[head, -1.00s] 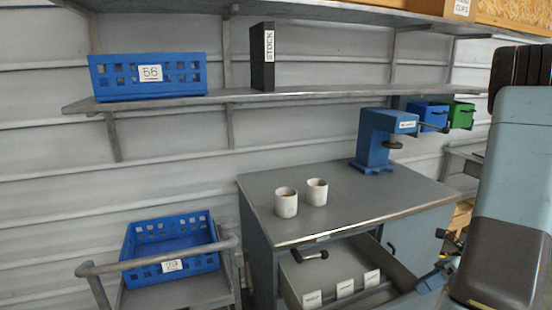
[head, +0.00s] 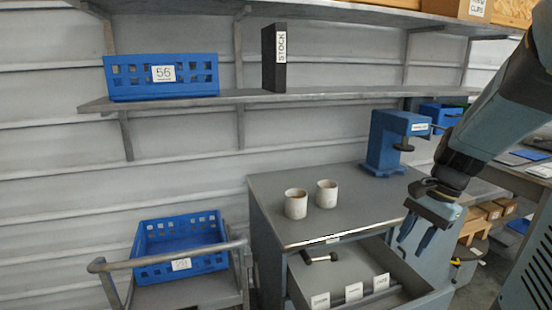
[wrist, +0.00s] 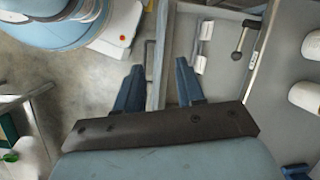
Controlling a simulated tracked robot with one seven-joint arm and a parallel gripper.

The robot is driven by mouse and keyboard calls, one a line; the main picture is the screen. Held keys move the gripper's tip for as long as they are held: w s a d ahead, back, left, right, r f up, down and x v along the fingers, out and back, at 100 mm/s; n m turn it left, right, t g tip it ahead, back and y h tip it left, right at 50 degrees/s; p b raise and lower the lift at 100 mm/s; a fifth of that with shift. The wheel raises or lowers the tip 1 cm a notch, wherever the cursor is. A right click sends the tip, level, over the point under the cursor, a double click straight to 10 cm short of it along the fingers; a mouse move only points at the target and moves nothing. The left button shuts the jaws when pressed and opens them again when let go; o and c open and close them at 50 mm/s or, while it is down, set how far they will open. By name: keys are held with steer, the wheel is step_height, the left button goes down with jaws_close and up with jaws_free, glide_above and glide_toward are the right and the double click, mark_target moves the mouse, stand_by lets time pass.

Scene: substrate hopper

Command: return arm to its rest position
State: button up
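My gripper (head: 414,244) hangs from my arm at the right of the head view, fingers pointing down, in front of the right side of the grey cabinet (head: 262,212). Beyond the fingers lies the edge of the open drawer (wrist: 216,22). The drawer (head: 412,277) also shows in the head view, below and beside the gripper. I cannot tell the exact gap between them.
Two white cups (head: 296,204) (head: 327,194) and a blue press (head: 388,142) stand on the cabinet top. The drawer holds a black-handled tool (head: 318,257) and white labels. A blue crate (head: 180,246) sits on a cart at left. A shelf holds another blue crate (head: 160,77) and a black binder (head: 274,58).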

steer(key=s+a+r+n+t+h, duration=0.3)
steer(key=s+a+r+n+t, duration=0.3)
steer(key=r+n, duration=0.5)
steer(key=shift+s+a+h, duration=0.15)
steer(key=shift+s+h, duration=0.15)
steer(key=shift+s, duration=0.25)
